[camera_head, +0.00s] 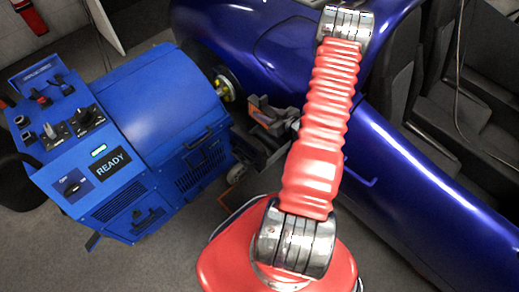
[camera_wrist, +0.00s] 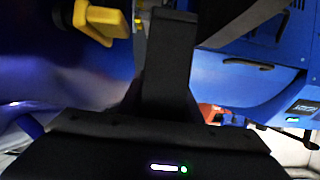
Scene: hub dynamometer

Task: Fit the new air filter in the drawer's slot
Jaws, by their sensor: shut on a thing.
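My gripper (camera_head: 272,117) is at the far end of my red arm in the head view, in the gap between the blue machine and the car. In the wrist view my gripper (camera_wrist: 168,65) shows as a dark upright finger. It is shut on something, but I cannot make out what. No air filter can be clearly identified. The blue machine (camera_head: 160,95) has a READY display and a lower front panel with a handle, perhaps the drawer (camera_head: 137,218); it looks shut. No slot is visible.
The blue car (camera_head: 420,165) fills the right side. A hub with a yellow part (camera_head: 222,88) sits between the machine and car; a yellow part (camera_wrist: 98,20) also shows in the wrist view. The floor (camera_head: 175,262) in front of the machine is clear.

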